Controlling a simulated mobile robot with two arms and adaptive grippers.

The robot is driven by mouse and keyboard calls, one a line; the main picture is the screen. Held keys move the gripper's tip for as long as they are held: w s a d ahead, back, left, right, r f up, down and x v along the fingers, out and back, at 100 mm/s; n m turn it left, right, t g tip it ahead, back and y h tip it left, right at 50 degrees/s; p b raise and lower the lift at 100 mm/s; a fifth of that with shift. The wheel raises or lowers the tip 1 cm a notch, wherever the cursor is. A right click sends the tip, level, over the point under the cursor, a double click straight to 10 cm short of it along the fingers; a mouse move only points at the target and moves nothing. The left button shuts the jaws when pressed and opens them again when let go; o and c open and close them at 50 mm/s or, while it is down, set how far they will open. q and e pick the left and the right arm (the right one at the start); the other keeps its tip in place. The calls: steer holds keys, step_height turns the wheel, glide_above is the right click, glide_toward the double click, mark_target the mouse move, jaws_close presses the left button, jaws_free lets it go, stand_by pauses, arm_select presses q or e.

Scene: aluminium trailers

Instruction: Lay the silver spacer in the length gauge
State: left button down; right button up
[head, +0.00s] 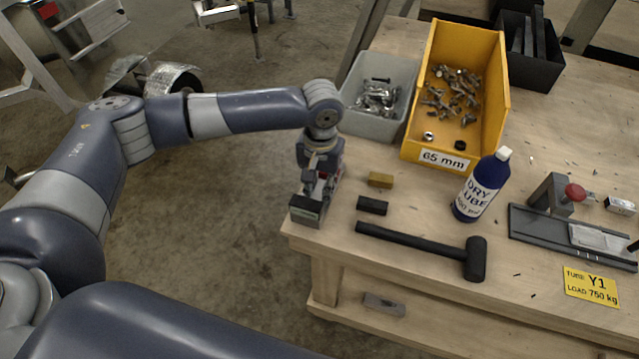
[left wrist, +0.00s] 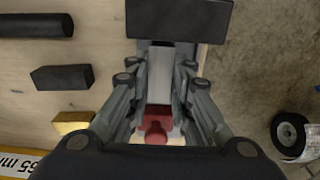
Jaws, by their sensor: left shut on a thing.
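My left gripper (head: 318,193) points down at the near-left corner of the workbench. In the left wrist view its fingers (left wrist: 163,70) are closed on a narrow silver-grey piece (left wrist: 160,92), which seems to be the silver spacer. A dark block (head: 305,211) stands at the corner just by the fingertips; it also shows in the left wrist view (left wrist: 178,18). A red part (left wrist: 158,124) lies at the piece's other end. I cannot tell whether the piece rests on anything. My right gripper is out of view.
A gold block (head: 380,180), black block (head: 372,206) and mallet (head: 430,243) lie close right of the gripper. Beyond are a blue bottle (head: 477,190), yellow bin (head: 490,125), grey bin (head: 398,130) and dark fixture with red knob (head: 530,226). A grey bar (head: 384,304) lies on the lower shelf.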

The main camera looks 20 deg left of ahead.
mark_target(320, 192)
arm_select(q)
steer(key=shift+f, duration=0.2)
steer(key=c, duration=1.4)
jaws_free()
steer(key=shift+c, duration=0.2)
steer(key=shift+r, duration=0.1)
step_height(320, 192, up, 12)
steer(key=b, duration=0.1)
steer(key=shift+b, duration=0.3)
steer(key=shift+d, duration=0.1)
